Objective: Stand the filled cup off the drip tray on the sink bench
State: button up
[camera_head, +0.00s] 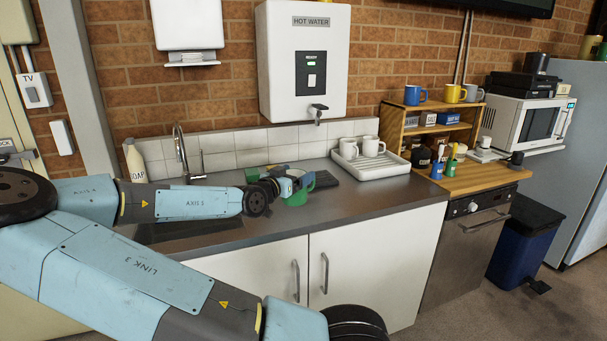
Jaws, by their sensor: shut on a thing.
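A green cup (296,198) with its handle on the right is at my gripper (286,183), over the sink bench (360,196). My gripper is shut on the cup and hides part of its upper body. The cup looks upright. I cannot tell whether its base touches the bench, and its contents do not show. The dark drip tray (346,174) lies on the bench just behind and to the right of the cup. The cup appears to be clear of the tray, in front and to the left.
The hot water unit (303,60) hangs above, its tap (319,110) over the tray area. A white rack (385,170) with two white mugs stands to the right. The tap (181,150) and soap bottle (134,160) stand at the left. The front bench right of the cup is clear.

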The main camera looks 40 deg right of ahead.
jog(key=shift+d+f, duration=0.55)
jog(key=shift+w+f, duration=0.1)
jog(key=shift+f, duration=0.1)
